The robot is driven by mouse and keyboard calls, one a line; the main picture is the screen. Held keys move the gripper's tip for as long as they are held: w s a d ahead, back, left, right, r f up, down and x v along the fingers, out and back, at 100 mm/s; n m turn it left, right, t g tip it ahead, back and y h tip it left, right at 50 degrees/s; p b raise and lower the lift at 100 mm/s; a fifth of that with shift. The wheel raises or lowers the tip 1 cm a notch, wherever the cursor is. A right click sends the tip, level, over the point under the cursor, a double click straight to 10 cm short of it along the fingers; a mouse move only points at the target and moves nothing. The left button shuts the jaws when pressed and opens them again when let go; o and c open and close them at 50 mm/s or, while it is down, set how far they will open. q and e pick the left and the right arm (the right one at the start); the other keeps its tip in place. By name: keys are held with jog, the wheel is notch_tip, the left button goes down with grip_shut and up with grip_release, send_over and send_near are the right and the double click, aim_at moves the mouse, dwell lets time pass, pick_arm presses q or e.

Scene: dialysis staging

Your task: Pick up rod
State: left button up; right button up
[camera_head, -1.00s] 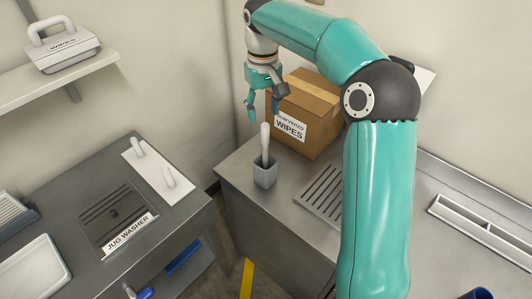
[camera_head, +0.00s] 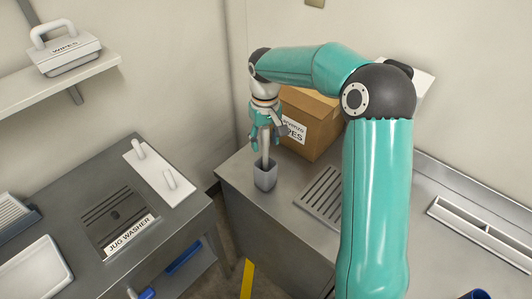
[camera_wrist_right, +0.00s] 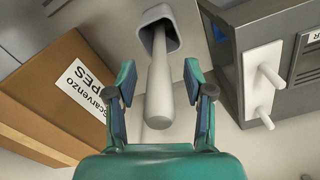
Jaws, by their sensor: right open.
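The rod (camera_head: 265,153) is pale and stands in a small grey square cup (camera_head: 265,177) at the front left corner of the steel counter. My right gripper (camera_head: 265,143) is above the cup, pointing down, with its fingers on either side of the rod's upper part. In the right wrist view the rod (camera_wrist_right: 160,85) lies between the two open fingers (camera_wrist_right: 162,90), with gaps on both sides. Its lower end goes into the cup (camera_wrist_right: 158,28). My left gripper is not in view.
A cardboard wipes box (camera_head: 312,122) stands right behind the gripper. A slotted drain (camera_head: 322,195) is set in the counter to the right of the cup. A lower bench (camera_head: 75,190) with a jug washer label stands to the left, across a gap.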

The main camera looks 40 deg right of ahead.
jog(key=shift+c, duration=0.3)
grip_shut()
jog(key=shift+r, duration=0.1)
